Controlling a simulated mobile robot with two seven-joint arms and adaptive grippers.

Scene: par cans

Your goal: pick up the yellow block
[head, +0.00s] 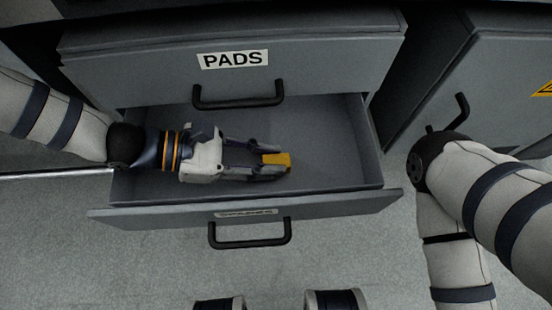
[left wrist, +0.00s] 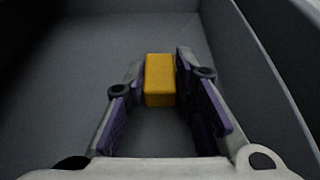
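The yellow block (head: 277,160) is inside the open lower drawer (head: 330,203), toward the middle of its floor. My left gripper (head: 272,163) reaches in from the left, low in the drawer, with its fingertips on both sides of the block. In the left wrist view the block (left wrist: 160,80) stands between the two purple-padded fingertips (left wrist: 161,78), which appear to touch its sides. Whether the block is off the drawer floor cannot be told. My right arm shows at the right, but its gripper is outside the picture.
A shut drawer labelled PADS (head: 232,60) with a black handle (head: 238,97) is above the open one. The open drawer has a black front handle (head: 250,236). Another cabinet (head: 490,75) with a handle stands at the right. The rest of the drawer floor looks empty.

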